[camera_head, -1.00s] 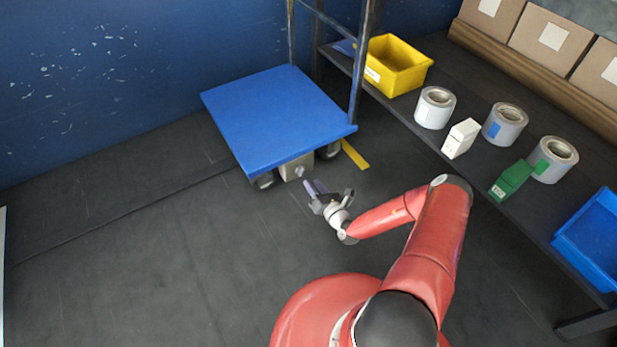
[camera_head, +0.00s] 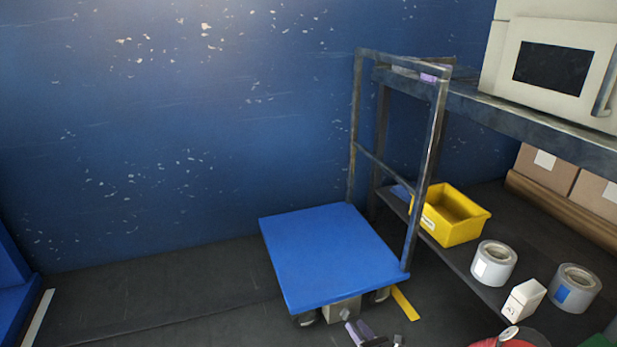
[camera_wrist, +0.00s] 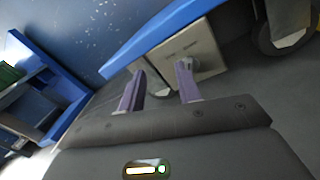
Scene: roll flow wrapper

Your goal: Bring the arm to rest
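My gripper (camera_wrist: 160,88) shows in the wrist view with its two purple fingers apart and nothing between them. In the head view my gripper (camera_head: 358,332) is at the bottom edge, just in front of the blue cart (camera_head: 330,250); most of my arm is out of frame. A beige box with a round knob (camera_wrist: 198,55) sits under the cart deck, beyond the fingertips in the wrist view. The box also shows under the cart in the head view (camera_head: 341,309). I cannot tell the exact gap between fingertips and box.
A dark shelf to the right holds a yellow bin (camera_head: 455,226), grey rolls (camera_head: 494,264) and a white carton (camera_head: 523,300). A white machine (camera_head: 555,65) stands above. The cart's metal handle frame (camera_head: 437,150) rises beside the shelf. Floor to the left (camera_head: 160,300) is clear.

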